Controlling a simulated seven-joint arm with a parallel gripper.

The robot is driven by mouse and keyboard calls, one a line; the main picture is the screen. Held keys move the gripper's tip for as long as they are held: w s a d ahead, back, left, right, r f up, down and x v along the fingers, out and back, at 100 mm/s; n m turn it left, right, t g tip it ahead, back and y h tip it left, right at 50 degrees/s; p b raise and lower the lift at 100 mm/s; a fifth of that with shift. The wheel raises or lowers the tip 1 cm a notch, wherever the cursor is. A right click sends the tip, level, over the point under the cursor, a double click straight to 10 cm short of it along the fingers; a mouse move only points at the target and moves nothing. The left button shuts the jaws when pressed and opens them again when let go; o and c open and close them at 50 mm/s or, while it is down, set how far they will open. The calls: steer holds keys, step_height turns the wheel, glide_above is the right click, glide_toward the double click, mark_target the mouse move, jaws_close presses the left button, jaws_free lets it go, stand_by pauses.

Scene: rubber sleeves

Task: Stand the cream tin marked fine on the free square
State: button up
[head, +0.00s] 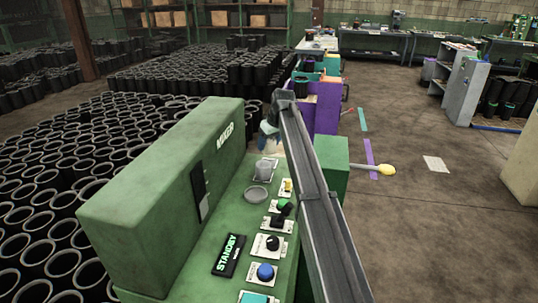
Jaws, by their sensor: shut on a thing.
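My gripper (269,134) is small in the head view, at the far end of the green mixer's ledge, partly hidden by my own arm. It is shut on a small pale thing (274,146), which looks like the cream tin; its marking is too small to read. A grey cylinder (264,168) stands on a white square on the ledge, nearer than the gripper. A round grey dish (257,194) lies just in front of that. I cannot make out a clearly empty square; my arm covers part of the ledge.
The green mixer (165,190) rises left of the ledge. Along the ledge are a yellow piece (288,185), a green-and-black knob (283,207), a black knob (272,242), a blue button (265,271) and a STANDBY display (229,255). A yellow-tipped lever (386,170) sticks out right.

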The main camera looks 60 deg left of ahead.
mark_target(269, 153)
steer(key=shift+f, duration=2.4)
steer(key=shift+f, duration=0.1)
steer(key=o, duration=1.2)
steer(key=v, duration=1.2)
